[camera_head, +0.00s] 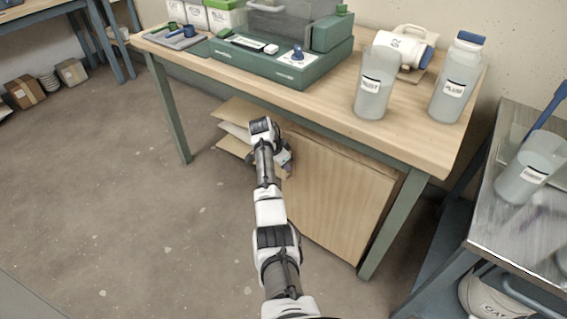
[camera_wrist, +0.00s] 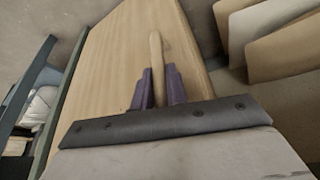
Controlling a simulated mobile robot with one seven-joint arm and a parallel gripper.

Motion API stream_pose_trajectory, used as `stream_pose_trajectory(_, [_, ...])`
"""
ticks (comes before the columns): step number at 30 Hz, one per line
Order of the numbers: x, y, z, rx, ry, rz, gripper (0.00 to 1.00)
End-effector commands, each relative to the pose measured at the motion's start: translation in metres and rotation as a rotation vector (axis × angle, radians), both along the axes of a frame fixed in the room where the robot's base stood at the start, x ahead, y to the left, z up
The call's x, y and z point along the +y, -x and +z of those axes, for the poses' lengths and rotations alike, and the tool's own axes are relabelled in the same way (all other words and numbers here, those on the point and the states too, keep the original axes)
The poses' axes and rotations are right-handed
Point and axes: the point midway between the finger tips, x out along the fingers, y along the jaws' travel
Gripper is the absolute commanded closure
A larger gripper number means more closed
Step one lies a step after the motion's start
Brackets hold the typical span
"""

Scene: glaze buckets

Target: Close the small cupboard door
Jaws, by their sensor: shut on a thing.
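The small cupboard door (camera_head: 335,200) is a pale wooden panel under the workbench. It also fills the middle of the wrist view (camera_wrist: 115,65). My gripper (camera_head: 288,168) is at the panel's left side in the head view, partly hidden by my wrist. In the wrist view, the purple fingers of my gripper (camera_wrist: 159,75) are shut around a round wooden handle (camera_wrist: 156,45) on the panel. The handle's tip sticks out beyond the fingers. I cannot tell the door's exact angle.
Stacked pale boards (camera_head: 235,130) show left of the panel and in the wrist view (camera_wrist: 280,45). The workbench (camera_head: 430,140) stands above, with a green leg (camera_head: 385,225) right of the panel. A metal table (camera_head: 515,225) is at the right.

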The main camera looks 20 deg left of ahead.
Motion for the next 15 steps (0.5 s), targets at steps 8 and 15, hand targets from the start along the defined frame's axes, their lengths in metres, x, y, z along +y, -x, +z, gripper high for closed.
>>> stream_pose_trajectory(8, [-0.0014,-0.0027,0.0006,-0.007,-0.002,0.005,1.0])
stream_pose_trajectory(15, [-0.0022,-0.004,0.0021,-0.011,-0.002,0.003,1.0])
